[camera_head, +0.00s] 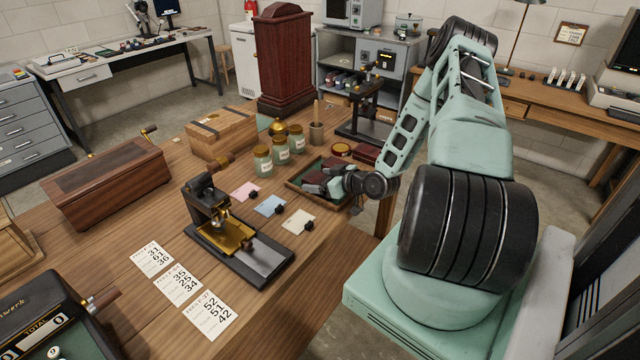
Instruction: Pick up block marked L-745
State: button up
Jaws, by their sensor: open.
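My gripper (322,184) reaches in from the right, over a shallow wooden tray with a green lining (294,184). Its jaws are open and point left, low over the tray. Their exact height above the lining is hard to judge. A dark red block-like object (367,153) lies behind the gripper near the tray's far right side. Other dark red shapes beside the wrist are partly hidden by my arm. No marking L-745 is readable in this view, so I cannot tell which piece bears it.
Glass jars (263,160) stand left of the tray, and a round tin (341,150) behind it. Pink, blue and cream cards (299,222) with small black pieces lie in front. A black and brass press (222,225) stands further left. Number cards (210,315) lie near the front edge.

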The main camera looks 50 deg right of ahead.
jog(key=c, duration=1.1)
jog(key=shift+c, duration=0.2)
jog(key=shift+r, duration=0.2)
